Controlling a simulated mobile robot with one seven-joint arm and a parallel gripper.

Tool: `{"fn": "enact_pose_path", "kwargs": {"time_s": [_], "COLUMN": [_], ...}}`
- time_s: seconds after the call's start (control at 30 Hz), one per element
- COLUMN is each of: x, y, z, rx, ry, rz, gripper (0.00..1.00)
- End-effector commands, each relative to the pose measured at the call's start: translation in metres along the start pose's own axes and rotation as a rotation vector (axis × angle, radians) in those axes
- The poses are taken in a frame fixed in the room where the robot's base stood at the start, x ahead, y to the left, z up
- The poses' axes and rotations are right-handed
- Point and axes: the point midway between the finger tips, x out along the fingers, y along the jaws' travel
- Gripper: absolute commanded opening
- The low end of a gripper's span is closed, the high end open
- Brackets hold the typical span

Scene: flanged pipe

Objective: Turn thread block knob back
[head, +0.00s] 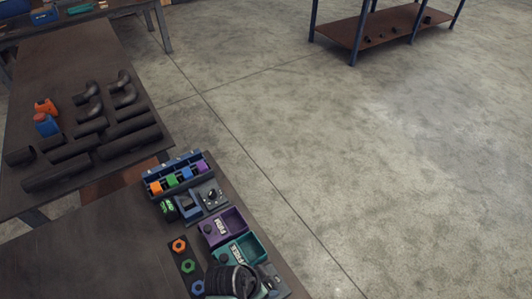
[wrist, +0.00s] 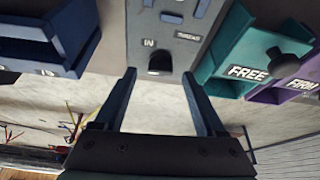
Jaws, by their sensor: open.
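The grey thread block (wrist: 183,55), marked "IN" and "THREADS", is at the top middle of the wrist view. A dark rounded part (wrist: 160,62) sits low on its face, below the labels; whether it is a knob or an opening is hard to tell. My gripper (wrist: 160,76) is open, with one finger on each side of this part and nothing held between them. Contact cannot be made out. In the head view a grey block (head: 271,279) beside the teal box is probably the same block, partly hidden by a black rounded body.
Right of the block in the wrist view are the teal "FREE" box (wrist: 226,65) and purple "FIRM" box (wrist: 290,90), each with a dark knob. A blue tray (wrist: 60,45) is at left.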

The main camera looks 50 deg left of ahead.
Motion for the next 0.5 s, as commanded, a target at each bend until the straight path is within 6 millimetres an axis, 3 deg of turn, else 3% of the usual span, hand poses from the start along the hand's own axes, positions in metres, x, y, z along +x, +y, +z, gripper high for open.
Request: {"fn": "enact_pose_path", "kwargs": {"time_s": [0.2, 0.5], "x": [0.0127, 0.0141], "y": [-0.0002, -0.0001], "z": [0.0003, 0.0002], "rx": [-0.001, -0.001], "ry": [-0.001, 0.0], "rz": [0.0, -0.001], "gripper": [0.72, 0.72]}}
